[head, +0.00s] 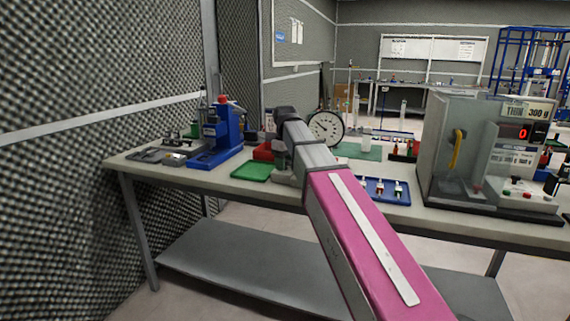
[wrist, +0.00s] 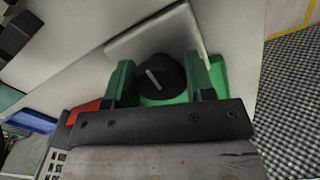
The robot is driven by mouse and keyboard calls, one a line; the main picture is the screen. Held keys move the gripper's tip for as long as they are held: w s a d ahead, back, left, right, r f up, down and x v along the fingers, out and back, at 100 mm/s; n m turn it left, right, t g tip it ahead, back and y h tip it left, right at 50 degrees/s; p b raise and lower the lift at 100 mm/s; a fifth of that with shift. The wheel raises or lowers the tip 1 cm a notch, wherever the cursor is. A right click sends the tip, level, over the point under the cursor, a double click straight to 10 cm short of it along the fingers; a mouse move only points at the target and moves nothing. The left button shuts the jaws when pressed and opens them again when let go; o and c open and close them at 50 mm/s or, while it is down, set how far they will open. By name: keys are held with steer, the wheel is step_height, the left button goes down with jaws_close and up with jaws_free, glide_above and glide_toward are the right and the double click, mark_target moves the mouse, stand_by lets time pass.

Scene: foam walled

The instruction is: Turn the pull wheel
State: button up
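In the wrist view, a round black knob (wrist: 155,77) with a white line across its face shows between the fingers of my gripper (wrist: 162,84). It may be the pull wheel, but I cannot be sure. The green fingers are spread wide, one on each side of it. I cannot tell whether they touch it. A grey plate (wrist: 150,33) lies just beyond the knob. In the head view, my arm reaches over the bench, and its end hides the fingers and the knob.
A blue tray (head: 374,196) and a testing machine (head: 470,150) are to the right. A blue device (head: 222,140) stands left.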

steer(key=shift+m, duration=1.2)
steer(key=o, duration=0.9)
